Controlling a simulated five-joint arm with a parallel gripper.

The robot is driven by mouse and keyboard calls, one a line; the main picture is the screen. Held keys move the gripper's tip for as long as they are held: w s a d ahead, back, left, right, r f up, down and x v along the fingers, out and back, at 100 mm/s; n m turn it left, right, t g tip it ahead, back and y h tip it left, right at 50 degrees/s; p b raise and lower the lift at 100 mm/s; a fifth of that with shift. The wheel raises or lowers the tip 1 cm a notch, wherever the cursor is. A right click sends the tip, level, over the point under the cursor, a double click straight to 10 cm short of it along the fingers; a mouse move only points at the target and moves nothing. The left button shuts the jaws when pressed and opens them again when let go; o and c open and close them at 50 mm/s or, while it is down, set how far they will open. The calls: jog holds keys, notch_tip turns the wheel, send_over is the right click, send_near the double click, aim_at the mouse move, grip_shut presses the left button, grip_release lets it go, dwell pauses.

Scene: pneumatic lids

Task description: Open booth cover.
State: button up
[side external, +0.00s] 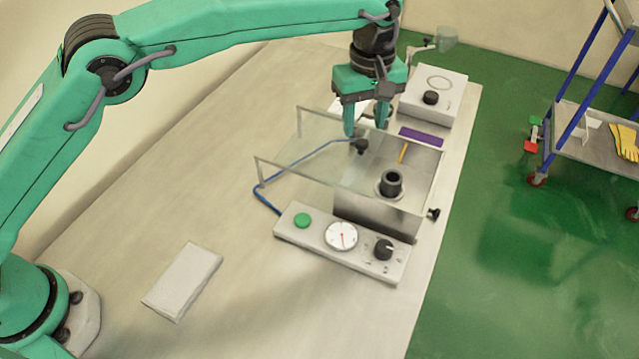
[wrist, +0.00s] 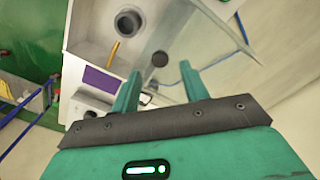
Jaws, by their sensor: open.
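The booth (side external: 378,215) is a pale open-topped box at the table's right side. Its clear cover (side external: 310,150) lies flat on a raised frame and reaches out to the left of the box. A black knob (side external: 360,147) stands on the cover; in the wrist view the knob (wrist: 160,59) lies just beyond and between my fingertips. My gripper (side external: 366,127) is open, pointing down above and behind the knob, and appears apart from it. A dark cylinder (side external: 391,183) and a yellow stick (side external: 403,152) show inside the booth. How much of the opening the glass covers is hard to tell.
A control panel (side external: 290,232) with green button, gauge and black dial stands in front. A blue hose runs beside the cover. A white box (side external: 455,88) stands behind, a grey slab (side external: 183,281) front left. The table's left side is mostly clear.

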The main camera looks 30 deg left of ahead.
aim_at(362, 141)
jog(key=shift+f, duration=2.05)
grip_shut()
